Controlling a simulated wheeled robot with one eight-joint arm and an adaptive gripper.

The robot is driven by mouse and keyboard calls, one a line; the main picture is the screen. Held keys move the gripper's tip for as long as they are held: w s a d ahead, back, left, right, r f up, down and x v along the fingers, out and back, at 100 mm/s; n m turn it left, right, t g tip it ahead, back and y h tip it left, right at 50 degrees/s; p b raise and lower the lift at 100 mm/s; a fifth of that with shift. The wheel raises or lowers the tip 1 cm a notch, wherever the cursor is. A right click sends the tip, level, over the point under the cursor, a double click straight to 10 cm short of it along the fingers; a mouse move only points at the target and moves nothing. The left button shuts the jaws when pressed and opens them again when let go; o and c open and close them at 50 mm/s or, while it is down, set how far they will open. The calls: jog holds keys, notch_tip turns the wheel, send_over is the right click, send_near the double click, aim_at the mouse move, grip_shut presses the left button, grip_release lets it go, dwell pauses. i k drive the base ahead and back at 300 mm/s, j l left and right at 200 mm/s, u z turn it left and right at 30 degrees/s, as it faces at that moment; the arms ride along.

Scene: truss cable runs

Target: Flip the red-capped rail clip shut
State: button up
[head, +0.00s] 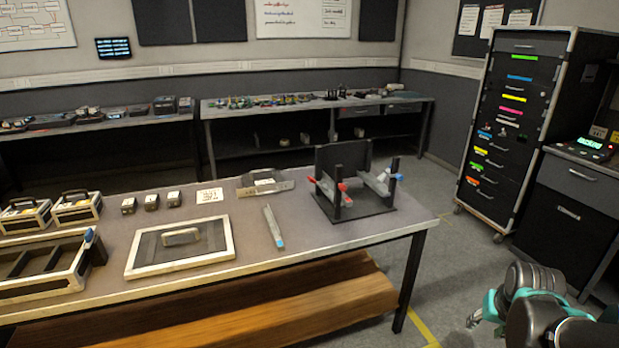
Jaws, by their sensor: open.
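A black stand (352,217) with a tall back plate and upright posts sits at the right end of the grey table. The red-capped rail clip (342,187) is on the stand's left post. Its pale grey arm (328,190) slants there, with red also at its upper left end. I cannot tell at this size how far the clip is open. A blue-capped clip (397,177) with a similar slanted grey piece is on the right post. Part of my arm shows at the bottom right, well away from the stand. My gripper is not clearly visible.
Left of the stand on the table (330,237) lie a blue-ended grey bar (273,227), a framed board (137,263), a metal bracket (265,184) and an open tray (85,246). A wooden beam (330,295) lies below. Floor (455,265) is clear between table and drawer cabinet (510,115).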

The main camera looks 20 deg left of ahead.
aim_at(311, 179)
jog(key=u, duration=1.05)
